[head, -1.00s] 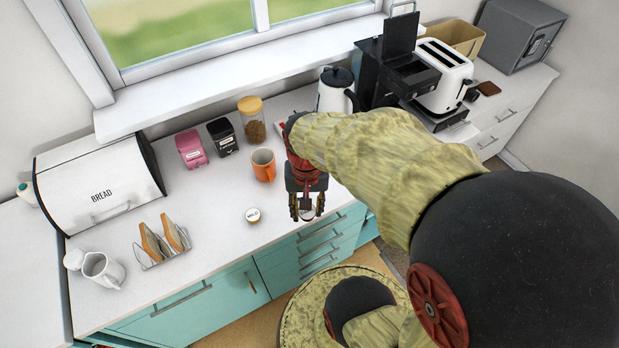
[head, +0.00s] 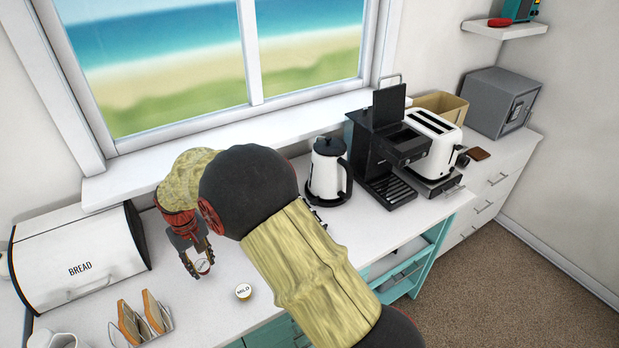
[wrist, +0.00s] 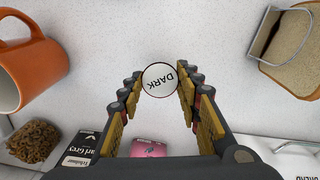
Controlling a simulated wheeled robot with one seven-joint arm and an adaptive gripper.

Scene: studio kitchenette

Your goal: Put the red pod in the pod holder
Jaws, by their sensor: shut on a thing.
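My gripper (head: 197,262) is at the left, above the counter in front of the window. It is shut on a small pod (head: 203,267) with a white lid. The wrist view shows the lid, marked DARK (wrist: 159,80), between the fingertips. The pod's side colour is hard to make out; it looks reddish in the head view. A black coffee machine (head: 375,155) stands at the right of the kettle with its lid raised. No separate pod holder can be made out. A second pod (head: 243,291), marked MILD, lies on the counter right of my gripper.
A kettle (head: 327,172) stands left of the coffee machine, a toaster (head: 434,135) right of it. A toast rack (head: 140,322) and bread bin (head: 80,262) are at the left. An orange mug (wrist: 30,60) is near my gripper.

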